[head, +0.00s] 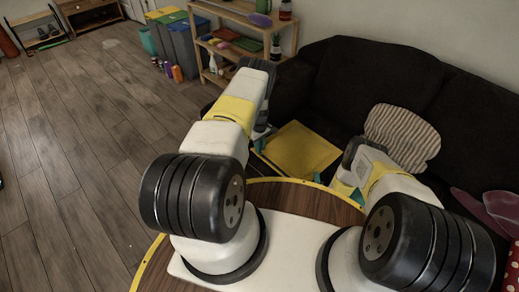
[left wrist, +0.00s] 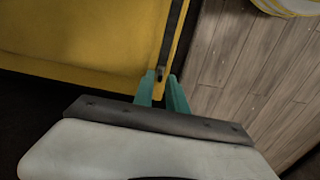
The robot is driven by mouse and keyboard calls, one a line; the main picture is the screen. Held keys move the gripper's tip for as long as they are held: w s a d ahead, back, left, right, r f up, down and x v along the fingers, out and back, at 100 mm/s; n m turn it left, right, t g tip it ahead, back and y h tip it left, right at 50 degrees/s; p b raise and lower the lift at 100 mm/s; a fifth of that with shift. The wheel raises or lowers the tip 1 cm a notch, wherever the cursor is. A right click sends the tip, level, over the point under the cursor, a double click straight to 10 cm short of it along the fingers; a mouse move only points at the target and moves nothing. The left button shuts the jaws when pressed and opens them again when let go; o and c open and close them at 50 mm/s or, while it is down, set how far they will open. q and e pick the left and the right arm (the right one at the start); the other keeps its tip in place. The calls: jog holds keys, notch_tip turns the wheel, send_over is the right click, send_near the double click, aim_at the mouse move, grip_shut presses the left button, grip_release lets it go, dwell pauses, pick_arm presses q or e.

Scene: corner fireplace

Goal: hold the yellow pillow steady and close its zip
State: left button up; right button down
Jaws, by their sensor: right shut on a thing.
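The yellow pillow (head: 298,149) lies flat in front of the dark sofa in the head view. In the left wrist view the pillow (left wrist: 85,35) fills the upper left, with a dark zip strip (left wrist: 172,35) along its right edge. My left gripper (head: 262,137) is at the pillow's left edge. In the left wrist view its teal fingers (left wrist: 161,78) stand apart, with the small dark zip pull (left wrist: 160,74) at the gap between their tips. My right gripper (head: 343,188) is shut at the pillow's near right corner; its grip is mostly hidden by my arm.
The dark sofa (head: 365,75) stands behind the pillow, with a striped cushion (head: 402,137) on it. A wooden shelf (head: 240,17) with several items and some bins (head: 180,42) stand at the back. Open wooden floor (head: 80,130) lies to the left.

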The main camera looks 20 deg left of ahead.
pick_arm(q)
notch_tip(320, 180, up, 11)
dwell(0.3)
jog(key=shift+f, duration=0.1)
pick_arm(e)
jog(key=c, duration=1.3)
grip_release()
jog(key=shift+c, duration=0.2)
jog(key=o, duration=0.5)
jog(key=shift+o, duration=0.2)
jog(key=shift+s, duration=0.1)
